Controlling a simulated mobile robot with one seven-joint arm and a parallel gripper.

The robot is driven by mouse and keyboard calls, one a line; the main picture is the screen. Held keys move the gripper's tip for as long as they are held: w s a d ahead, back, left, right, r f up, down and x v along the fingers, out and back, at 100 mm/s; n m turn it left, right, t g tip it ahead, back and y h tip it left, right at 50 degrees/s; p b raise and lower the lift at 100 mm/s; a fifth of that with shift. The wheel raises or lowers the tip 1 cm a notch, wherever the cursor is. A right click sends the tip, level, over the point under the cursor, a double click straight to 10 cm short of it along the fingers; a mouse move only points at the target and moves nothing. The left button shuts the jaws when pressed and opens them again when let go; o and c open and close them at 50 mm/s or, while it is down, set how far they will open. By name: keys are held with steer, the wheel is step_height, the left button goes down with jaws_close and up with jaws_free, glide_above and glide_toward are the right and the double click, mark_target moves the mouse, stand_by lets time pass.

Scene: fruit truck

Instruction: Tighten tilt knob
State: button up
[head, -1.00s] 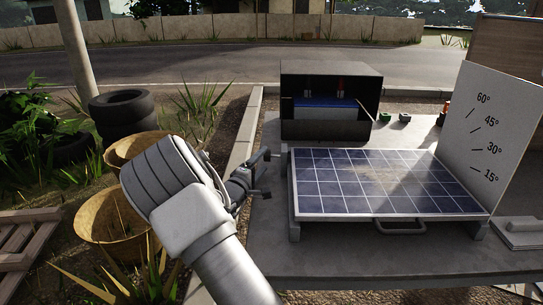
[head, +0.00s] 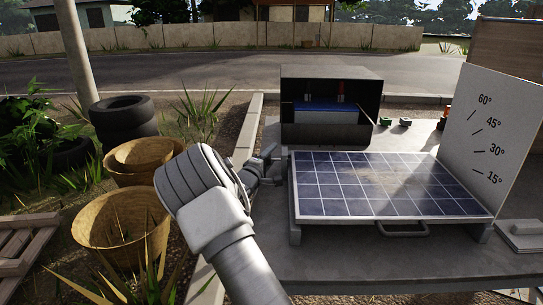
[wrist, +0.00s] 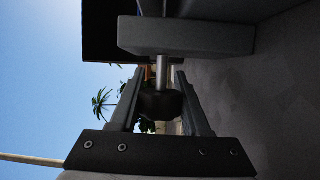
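The solar panel (head: 385,185) lies almost flat on its frame on the table in the head view. My gripper (head: 277,166) is at the left side of the panel. In the wrist view the dark round tilt knob (wrist: 160,103) sits on a short metal shaft from a grey bracket (wrist: 185,37). The two fingers of my gripper (wrist: 161,75) are apart, one on each side of the knob. I cannot tell whether they touch it. The knob is hidden in the head view. The angle board (head: 488,140), marked 15° to 60°, stands right of the panel.
An open dark box (head: 332,75) with a blue battery (head: 325,112) stands behind the panel. A handle (head: 403,232) sticks out at the panel's front. Baskets (head: 120,225) and tires (head: 125,120) stand left of the table (head: 400,265). The table front is clear.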

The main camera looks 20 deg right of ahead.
jaws_close()
steer(key=shift+f+b, duration=0.2)
steer(key=shift+b, duration=0.15)
steer(key=shift+r+t+h+b, duration=0.1)
steer(key=shift+t+h+b, duration=0.25)
steer(key=shift+t+h, duration=0.05)
steer(key=shift+r+m, duration=0.25)
steer(key=shift+m, duration=0.05)
steer(key=o, duration=0.6)
jaws_free()
